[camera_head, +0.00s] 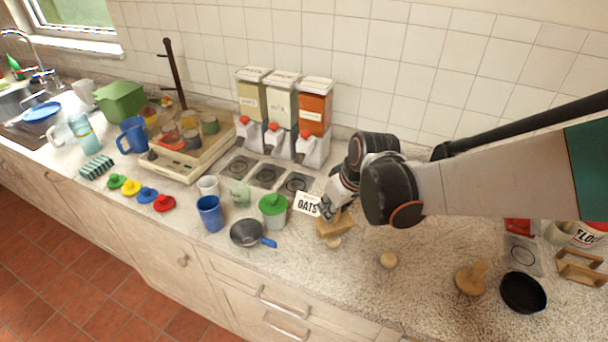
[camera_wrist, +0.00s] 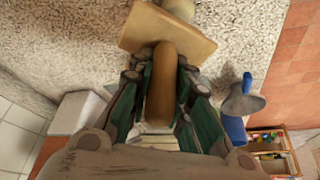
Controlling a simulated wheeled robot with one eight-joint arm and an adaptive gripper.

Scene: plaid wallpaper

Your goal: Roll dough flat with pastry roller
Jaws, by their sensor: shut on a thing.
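My gripper (camera_head: 332,204) is shut on the handle of a wooden tool, which appears to be the pastry roller (camera_head: 336,226). In the wrist view my gripper's dark and green fingers (camera_wrist: 160,88) close on both sides of the round wooden handle (camera_wrist: 162,95), with a flat wooden block (camera_wrist: 190,42) beyond it. A pale rounded piece (camera_head: 334,242) shows just below the block; I cannot tell whether it is dough or part of the tool.
An OATS card (camera_head: 307,204), a green-lidded jar (camera_head: 273,207) and a small pan (camera_head: 247,234) with a blue handle stand close left. A wooden press-like tool (camera_head: 470,279) and a black pan (camera_head: 523,292) are at right. Counter (camera_head: 425,275) around the ball is clear.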

